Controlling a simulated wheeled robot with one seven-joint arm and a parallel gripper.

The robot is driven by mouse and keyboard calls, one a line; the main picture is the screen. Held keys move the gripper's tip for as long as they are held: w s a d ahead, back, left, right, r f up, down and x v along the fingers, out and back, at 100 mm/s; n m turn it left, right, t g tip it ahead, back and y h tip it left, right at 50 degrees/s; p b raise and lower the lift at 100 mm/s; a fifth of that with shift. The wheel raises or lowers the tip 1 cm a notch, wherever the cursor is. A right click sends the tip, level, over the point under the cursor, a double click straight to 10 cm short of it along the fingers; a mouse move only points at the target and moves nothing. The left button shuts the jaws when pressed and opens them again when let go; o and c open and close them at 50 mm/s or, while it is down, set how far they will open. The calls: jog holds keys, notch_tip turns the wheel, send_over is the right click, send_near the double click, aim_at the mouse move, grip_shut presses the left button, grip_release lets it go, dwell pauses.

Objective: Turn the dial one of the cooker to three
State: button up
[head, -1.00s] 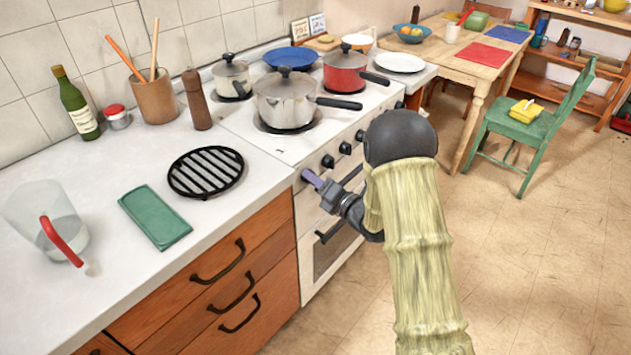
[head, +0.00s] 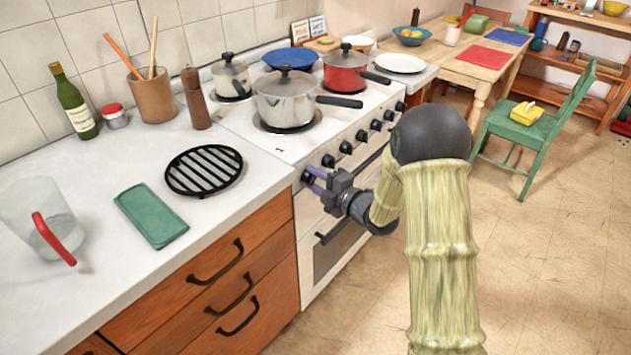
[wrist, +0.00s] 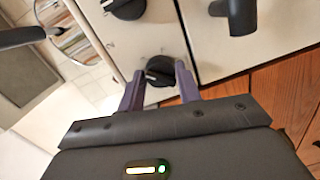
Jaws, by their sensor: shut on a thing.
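The white cooker (head: 300,140) has a row of black dials along its front top edge. My gripper (head: 313,180) reaches the front from the right, its purple fingers at the nearest, leftmost dial (head: 306,177). In the wrist view this dial (wrist: 160,71) sits between the two fingertips of my gripper (wrist: 160,84), which is shut on it. The dial's pale pointer mark shows, but I cannot read any numbers around it. A neighbouring dial (wrist: 125,8) is apart from the fingers.
A steel pot (head: 285,98), a red pot (head: 345,72) and a smaller pot (head: 231,76) stand on the hob. An oven handle (head: 335,228) sticks out below my gripper. The wooden drawers (head: 215,285) are left of the cooker.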

jog(key=m+g+y+p, duration=0.1)
jog(key=m+p, duration=0.2)
jog(key=m, duration=0.5)
jog(key=m+p, duration=0.4)
jog(key=m, duration=0.4)
jog(key=m+g+y+p, duration=0.1)
jog(key=m+p, duration=0.2)
jog(key=m, duration=0.6)
jog(key=shift+w+d+f+g+y+p, duration=0.1)
jog(key=shift+d+f+g+y+p, duration=0.15)
jog(key=shift+f+g+y+p, duration=0.1)
dwell(0.3)
jog(key=o, duration=0.8)
jog(key=shift+o, duration=0.8)
jog(key=shift+a+r, duration=0.1)
jog(key=b+v, duration=0.1)
jog(key=v, duration=1.6)
